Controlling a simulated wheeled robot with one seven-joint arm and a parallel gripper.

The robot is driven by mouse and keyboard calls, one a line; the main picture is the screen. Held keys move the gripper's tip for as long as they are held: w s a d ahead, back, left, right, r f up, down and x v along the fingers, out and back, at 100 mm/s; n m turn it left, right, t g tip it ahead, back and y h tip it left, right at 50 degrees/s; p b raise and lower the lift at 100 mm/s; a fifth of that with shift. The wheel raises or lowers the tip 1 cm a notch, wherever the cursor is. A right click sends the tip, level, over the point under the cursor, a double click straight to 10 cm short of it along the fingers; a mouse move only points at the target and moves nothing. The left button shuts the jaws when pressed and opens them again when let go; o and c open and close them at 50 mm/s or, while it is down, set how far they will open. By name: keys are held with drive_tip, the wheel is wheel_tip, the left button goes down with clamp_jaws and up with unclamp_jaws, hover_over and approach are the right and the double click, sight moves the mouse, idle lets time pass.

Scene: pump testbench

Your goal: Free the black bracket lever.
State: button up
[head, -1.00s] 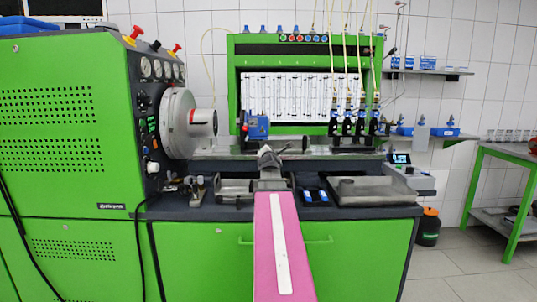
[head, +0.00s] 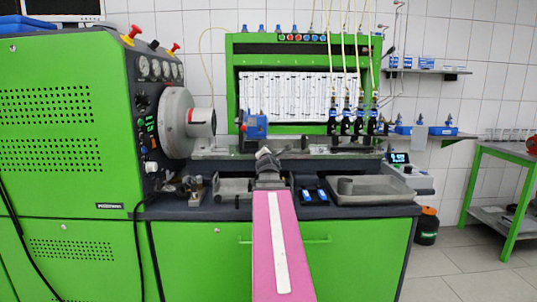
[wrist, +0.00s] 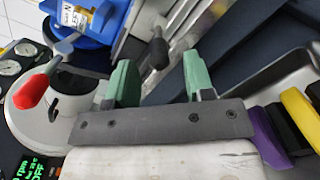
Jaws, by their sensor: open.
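The black bracket lever (wrist: 158,53), a dark rounded grip on a thin stem, shows in the wrist view near the metal rails. My gripper (wrist: 159,60) is open, with its two green fingers apart. The lever's grip appears in the gap between the fingers, closer to the left one. I see no finger closed on it, and its depth relative to the fingertips is hard to judge. In the head view my gripper (head: 267,156) is over the bench front, below the blue pump (head: 255,126); the lever cannot be made out there.
A red-tipped lever (wrist: 32,92) and the blue pump body (wrist: 85,18) lie left in the wrist view. The pale drive drum (head: 178,122) is left of my gripper in the head view. A grey tray (head: 372,188) stands right. Black injectors (head: 345,122) stand behind.

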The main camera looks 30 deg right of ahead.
drive_tip(key=v, duration=0.7)
drive_tip(key=shift+a, duration=0.1)
